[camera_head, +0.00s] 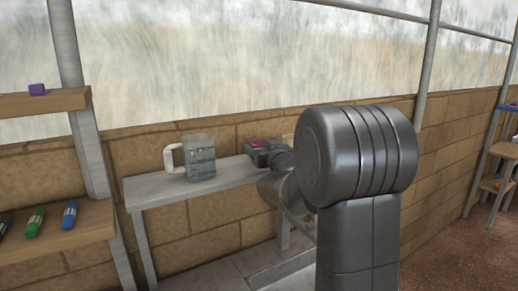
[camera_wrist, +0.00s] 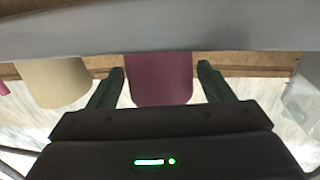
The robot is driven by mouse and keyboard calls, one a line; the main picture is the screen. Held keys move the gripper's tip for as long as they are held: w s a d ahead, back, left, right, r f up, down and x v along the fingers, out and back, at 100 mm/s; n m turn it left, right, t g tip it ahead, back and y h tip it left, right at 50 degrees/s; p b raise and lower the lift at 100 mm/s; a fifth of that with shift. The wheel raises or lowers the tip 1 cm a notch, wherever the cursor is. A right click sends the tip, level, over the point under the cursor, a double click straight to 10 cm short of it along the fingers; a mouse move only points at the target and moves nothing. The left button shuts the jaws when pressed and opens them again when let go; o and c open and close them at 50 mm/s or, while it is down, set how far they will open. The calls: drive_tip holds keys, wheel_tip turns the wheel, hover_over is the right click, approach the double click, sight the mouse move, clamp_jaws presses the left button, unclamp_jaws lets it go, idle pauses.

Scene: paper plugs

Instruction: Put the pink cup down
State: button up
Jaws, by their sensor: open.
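The pink cup (camera_wrist: 160,80) is a dark pink, plain-sided cup in the middle of the wrist view. It lies between the two fingers of my gripper (camera_wrist: 160,84), with a gap visible on each side. My gripper is open.
A cream cup (camera_wrist: 52,82) is beside the pink cup, and a clear measuring jug (camera_head: 200,160) with a white handle stands left of my gripper. A brick wall (camera_head: 130,150) runs behind the table. Shelves with markers (camera_head: 69,214) stand at the left.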

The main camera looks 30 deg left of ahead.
sight(257, 143)
drive_tip(key=b+v, duration=0.2)
drive_tip(key=v, duration=0.7)
drive_tip(key=shift+d, duration=0.15)
drive_tip(key=p+x, duration=0.3)
drive_tip(key=x, duration=0.9)
drive_tip(key=shift+p, duration=0.35)
drive_tip(key=shift+r+b, duration=0.35)
drive_tip(key=shift+r, duration=1.1)
drive_tip(key=shift+s, duration=0.1)
drive_tip(key=shift+f, duration=0.1)
